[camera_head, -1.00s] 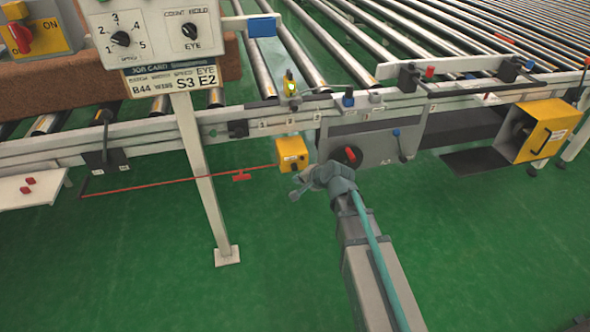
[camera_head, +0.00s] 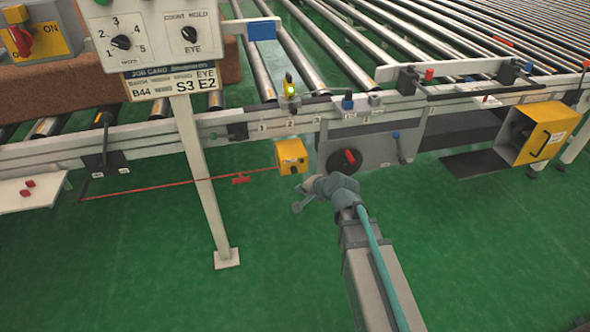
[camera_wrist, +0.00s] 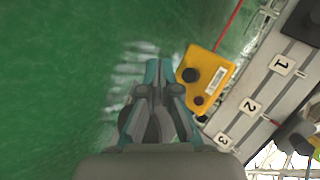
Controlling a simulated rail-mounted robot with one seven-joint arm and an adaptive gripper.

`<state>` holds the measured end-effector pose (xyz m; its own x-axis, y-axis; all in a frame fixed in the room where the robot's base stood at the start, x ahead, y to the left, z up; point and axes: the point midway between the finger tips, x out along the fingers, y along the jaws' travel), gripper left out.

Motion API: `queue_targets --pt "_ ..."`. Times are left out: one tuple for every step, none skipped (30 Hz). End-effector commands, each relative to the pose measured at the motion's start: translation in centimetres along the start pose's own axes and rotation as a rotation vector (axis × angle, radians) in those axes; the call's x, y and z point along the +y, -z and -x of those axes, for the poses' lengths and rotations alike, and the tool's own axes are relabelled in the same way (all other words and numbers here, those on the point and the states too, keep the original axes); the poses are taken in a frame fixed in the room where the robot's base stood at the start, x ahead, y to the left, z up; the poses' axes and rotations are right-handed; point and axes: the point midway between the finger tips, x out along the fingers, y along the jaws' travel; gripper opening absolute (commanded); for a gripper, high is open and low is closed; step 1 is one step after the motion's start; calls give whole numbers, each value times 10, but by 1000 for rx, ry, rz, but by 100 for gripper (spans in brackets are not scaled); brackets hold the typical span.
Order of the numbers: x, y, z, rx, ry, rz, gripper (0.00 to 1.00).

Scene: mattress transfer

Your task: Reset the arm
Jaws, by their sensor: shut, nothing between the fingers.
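My gripper (camera_head: 299,202) is in front of the conveyor frame, over the green floor, low and left of the red-and-black rotary knob (camera_head: 346,159). In the wrist view my gripper (camera_wrist: 158,66) has its fingers together with nothing between them. A yellow box (camera_head: 291,156) with a black button hangs from the frame just above and behind my gripper. The yellow box (camera_wrist: 205,78) also shows to the right of the fingertips in the wrist view. Gripper and box look apart.
The roller conveyor (camera_head: 300,75) runs across the back. A red cord (camera_head: 180,186) stretches left from the yellow box. A white post (camera_head: 205,190) stands left, under the control panel (camera_head: 150,35). A larger yellow box (camera_head: 545,132) is at right. The green floor (camera_head: 285,285) in front is clear.

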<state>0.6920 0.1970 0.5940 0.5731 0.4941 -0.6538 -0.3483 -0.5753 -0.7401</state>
Motion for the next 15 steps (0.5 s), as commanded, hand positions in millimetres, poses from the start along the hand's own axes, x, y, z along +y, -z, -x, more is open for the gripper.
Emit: queue_targets --pt "0 0 0 0 0 0 0" --pt "0 0 0 0 0 0 0" --pt "0 0 0 0 0 1 0" --pt "0 0 0 0 0 3 0" --pt "0 0 0 0 0 9 0" --pt "1 -1 0 -6 -4 21 0" --pt "2 -3 0 -16 -11 37 0" --pt "6 -6 0 -29 -25 61 0" --pt "12 -11 1 -51 -50 100 0" --pt "17 -15 2 -69 -74 134 0" --pt "26 -20 4 -92 -103 173 0" --pt "43 -29 3 -129 -150 221 0" --pt "57 -35 3 -156 -184 248 0" --pt "72 -41 2 -185 -218 272 0" --pt "94 -50 2 -225 -266 302 0"
